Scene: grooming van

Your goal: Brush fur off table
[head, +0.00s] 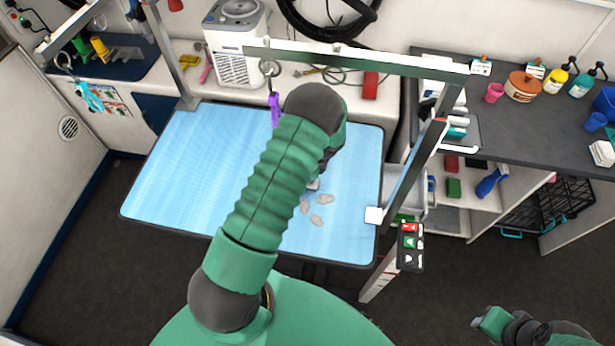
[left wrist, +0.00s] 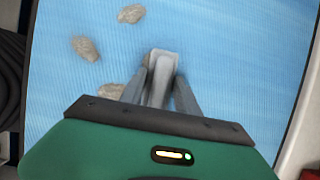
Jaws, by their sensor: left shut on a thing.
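The grooming table (head: 190,160) has a blue ribbed top. Several pale grey-beige fur tufts (head: 316,220) lie on its right half; in the left wrist view tufts (left wrist: 86,48) lie left of and close beside my fingers. My left arm reaches over the table and mostly hides its gripper in the head view. In the left wrist view my left gripper (left wrist: 160,88) is shut on a narrow pale grey thing (left wrist: 163,62), over the blue top; I cannot tell what it is or whether it touches. My right gripper (head: 484,322) is low at the right, away from the table; its jaws are unclear.
A metal grooming frame (head: 360,58) arches over the table, with a purple hanging thing (head: 274,108). A white machine (head: 236,45) stands behind. A dark counter (head: 450,90) with bottles and a pot is at the right. A remote (head: 410,246) hangs at the table's front right corner.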

